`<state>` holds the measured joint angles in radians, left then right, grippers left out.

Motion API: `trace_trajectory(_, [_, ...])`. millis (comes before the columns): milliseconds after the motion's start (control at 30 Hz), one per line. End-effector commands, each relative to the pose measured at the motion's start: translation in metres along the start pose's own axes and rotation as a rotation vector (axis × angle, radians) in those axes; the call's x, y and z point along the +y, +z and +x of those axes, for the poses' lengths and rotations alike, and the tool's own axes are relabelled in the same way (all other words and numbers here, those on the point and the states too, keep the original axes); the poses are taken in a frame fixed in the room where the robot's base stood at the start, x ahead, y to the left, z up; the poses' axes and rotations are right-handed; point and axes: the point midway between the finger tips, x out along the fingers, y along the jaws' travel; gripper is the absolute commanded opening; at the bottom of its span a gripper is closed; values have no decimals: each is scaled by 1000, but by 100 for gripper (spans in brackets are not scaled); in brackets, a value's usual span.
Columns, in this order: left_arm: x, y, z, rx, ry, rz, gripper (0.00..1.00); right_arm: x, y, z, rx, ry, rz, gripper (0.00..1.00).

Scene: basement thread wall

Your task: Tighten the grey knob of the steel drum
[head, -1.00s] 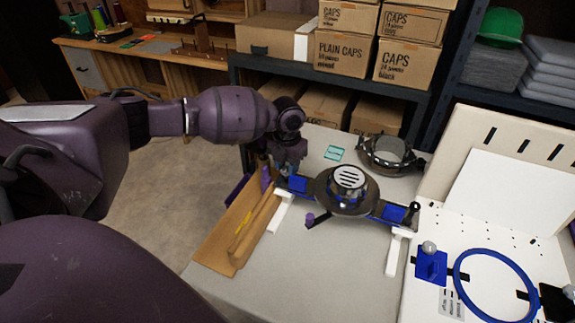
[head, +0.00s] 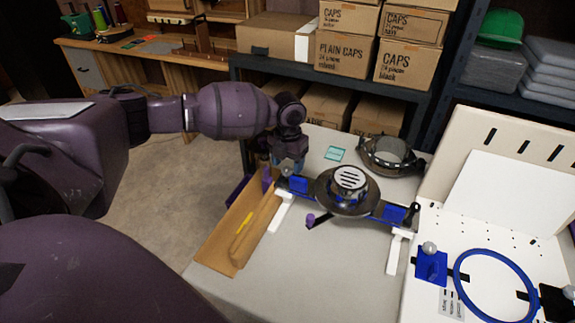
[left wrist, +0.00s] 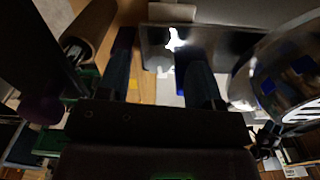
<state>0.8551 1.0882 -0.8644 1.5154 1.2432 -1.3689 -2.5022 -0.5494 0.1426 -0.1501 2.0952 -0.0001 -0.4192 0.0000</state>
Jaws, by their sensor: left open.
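The steel drum (head: 350,181), with a slotted round top, sits on a dark bar with blue blocks across the pale table. A small grey round shape, perhaps the grey knob (head: 287,171), shows at the bar's left end, close to my left gripper (head: 283,168), which partly hides it. In the left wrist view my left gripper (left wrist: 160,72) is open, its two fingers pointing toward a dark shiny bar (left wrist: 210,42) with a bright glare spot. The drum (left wrist: 290,80) shows at the right there. I cannot tell whether the fingers touch anything. My right gripper is not in view.
A purple knob (head: 311,219) sticks out before the drum. A board with a blue hoop (head: 497,283) is at right. The table's front is clear.

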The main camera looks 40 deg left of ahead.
Motion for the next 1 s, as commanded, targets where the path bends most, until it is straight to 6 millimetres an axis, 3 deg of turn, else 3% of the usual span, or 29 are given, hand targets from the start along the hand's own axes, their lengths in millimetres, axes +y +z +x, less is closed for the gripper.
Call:
trace_trajectory(200, [0, 0, -45, -6, 1, 1, 60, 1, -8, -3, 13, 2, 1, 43])
trace_trajectory(433, [0, 0, -80, -5, 1, 0, 60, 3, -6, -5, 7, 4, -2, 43])
trace_trajectory(633, [0, 0, -92, -1, 1, 1, 60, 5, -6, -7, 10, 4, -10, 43])
trace_trajectory(1000, [1, -1, -93, 1, 1, 0, 60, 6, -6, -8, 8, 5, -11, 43])
